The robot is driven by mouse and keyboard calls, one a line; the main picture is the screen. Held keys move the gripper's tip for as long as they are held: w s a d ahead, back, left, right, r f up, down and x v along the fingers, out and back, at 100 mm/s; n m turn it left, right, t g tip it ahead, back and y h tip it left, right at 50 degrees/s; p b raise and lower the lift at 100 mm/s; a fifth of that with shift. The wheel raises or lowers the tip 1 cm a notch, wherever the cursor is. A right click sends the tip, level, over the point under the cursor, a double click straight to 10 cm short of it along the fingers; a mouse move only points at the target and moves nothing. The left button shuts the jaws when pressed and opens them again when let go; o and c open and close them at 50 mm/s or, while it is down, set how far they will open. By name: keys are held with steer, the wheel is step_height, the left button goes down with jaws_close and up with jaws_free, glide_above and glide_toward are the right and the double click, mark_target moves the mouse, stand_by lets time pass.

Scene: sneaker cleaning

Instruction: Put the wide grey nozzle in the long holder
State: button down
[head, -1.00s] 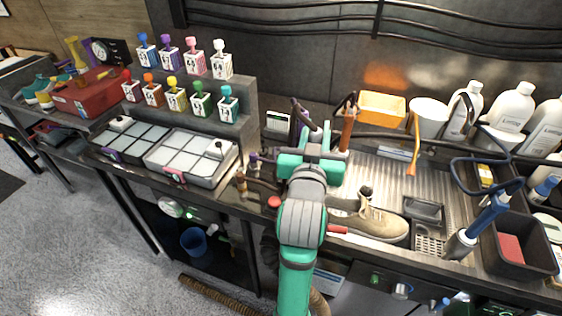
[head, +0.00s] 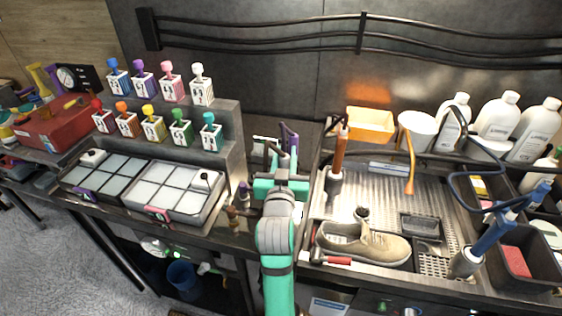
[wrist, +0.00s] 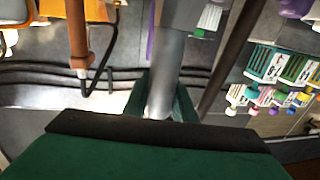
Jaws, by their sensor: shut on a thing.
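My gripper (head: 282,172) is at the back of the bench, between the divided trays and the metal sink. In the wrist view its green fingers (wrist: 162,100) are shut on a grey tube, which I take to be the wide grey nozzle (wrist: 168,65). The tube widens into a flat grey part at the top of that picture. In the head view my gripper and arm hide most of it. I cannot clearly pick out the long holder; the area behind my gripper is partly hidden. A purple-topped tool (head: 291,137) stands just behind my gripper.
An orange-brown nozzle tool (head: 339,152) stands upright to the right of my gripper. A beige shoe (head: 365,243) lies in the sink tray (head: 385,190). Divided trays (head: 170,190) and stamp-like blocks (head: 153,130) are to the left. An orange bin (head: 370,124) stands behind.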

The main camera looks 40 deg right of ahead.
steer(key=f, duration=0.1)
steer(key=w+f, duration=0.1)
steer(key=f, duration=0.1)
steer(key=shift+d+f, duration=0.1)
steer(key=shift+f, duration=0.05)
steer(key=shift+s+f, duration=0.15)
steer(key=shift+f, duration=0.2)
steer(key=c, duration=1.6)
jaws_free()
steer(key=shift+c, duration=0.2)
steer(key=shift+o, duration=0.9)
steer(key=shift+d, duration=0.1)
steer(key=v, duration=1.2)
